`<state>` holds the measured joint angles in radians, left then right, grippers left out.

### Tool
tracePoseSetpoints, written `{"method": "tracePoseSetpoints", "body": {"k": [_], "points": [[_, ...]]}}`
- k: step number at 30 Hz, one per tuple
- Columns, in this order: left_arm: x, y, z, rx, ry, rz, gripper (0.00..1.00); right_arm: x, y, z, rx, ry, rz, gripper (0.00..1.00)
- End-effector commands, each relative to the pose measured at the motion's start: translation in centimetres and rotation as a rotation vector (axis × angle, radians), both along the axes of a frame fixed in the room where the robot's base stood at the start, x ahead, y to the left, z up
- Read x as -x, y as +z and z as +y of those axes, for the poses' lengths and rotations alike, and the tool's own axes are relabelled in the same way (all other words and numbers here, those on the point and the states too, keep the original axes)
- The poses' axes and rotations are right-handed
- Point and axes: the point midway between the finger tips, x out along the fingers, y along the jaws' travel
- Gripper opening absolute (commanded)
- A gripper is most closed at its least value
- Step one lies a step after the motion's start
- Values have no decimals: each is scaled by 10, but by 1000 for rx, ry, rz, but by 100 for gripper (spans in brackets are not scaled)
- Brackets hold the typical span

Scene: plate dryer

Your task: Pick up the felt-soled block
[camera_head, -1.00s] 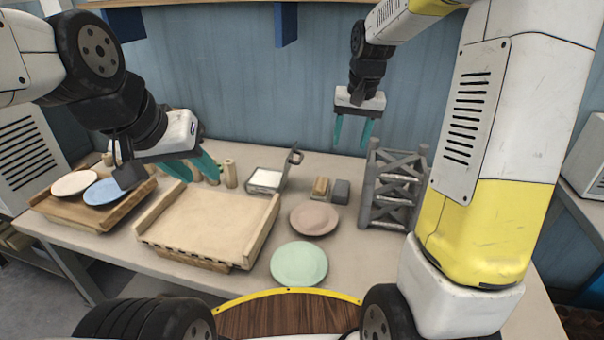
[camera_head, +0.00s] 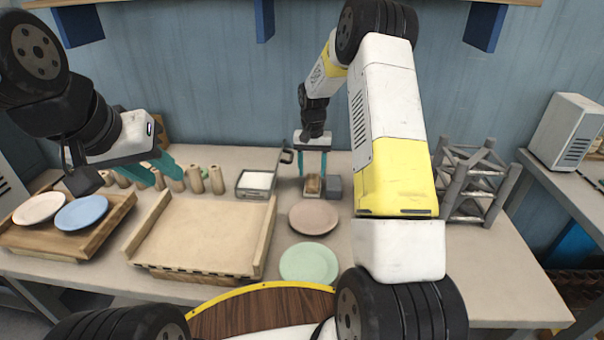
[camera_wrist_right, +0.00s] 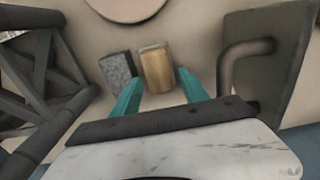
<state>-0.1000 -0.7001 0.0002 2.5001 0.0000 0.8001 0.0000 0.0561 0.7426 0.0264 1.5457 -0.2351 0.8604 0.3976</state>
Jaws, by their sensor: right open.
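A tan wooden block (camera_head: 313,185) stands on the table beside a grey block (camera_head: 333,187). In the right wrist view the wooden block (camera_wrist_right: 156,68) has a pale band on one end, and the grey block (camera_wrist_right: 117,72) looks speckled. No felt sole can be made out on either. My right gripper (camera_head: 312,172) is open and empty, pointing down over the wooden block. In the right wrist view its teal fingertips (camera_wrist_right: 160,82) frame the wooden block, with the grey block outside the left finger. My left gripper (camera_head: 167,177) looks open and empty, above the pegs at the left.
A pink plate (camera_head: 313,217) and a green plate (camera_head: 309,264) lie in front. A grey rack (camera_head: 470,185) stands right, partly behind my right arm. A wooden board (camera_head: 200,235) fills the left middle.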

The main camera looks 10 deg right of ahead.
Motion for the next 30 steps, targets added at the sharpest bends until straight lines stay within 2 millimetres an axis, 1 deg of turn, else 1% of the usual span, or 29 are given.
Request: {"method": "tracePoseSetpoints", "body": {"k": [1,7,10,15,17,21,23,24,30], "points": [[0,0,0,0,0,0,34,1,-8,-1,0,-1,4,52],[0,0,0,0,0,0,34,2,-38,-3,0,-1,4,52],[0,0,0,0,0,0,34,1,-45,-2,0,-1,1,52],[0,0,0,0,0,0,34,1,-45,-2,0,0,0,52],[0,0,0,0,0,0,34,1,-45,-2,0,0,1,42],[0,0,0,0,0,0,34,1,-44,-2,0,0,1,14],[0,0,0,0,0,0,34,1,-44,-2,0,0,1,3],[0,0,0,0,0,0,34,1,-44,-2,0,0,0,0],[0,0,0,0,0,0,34,1,-43,-2,0,0,0,0]]}}
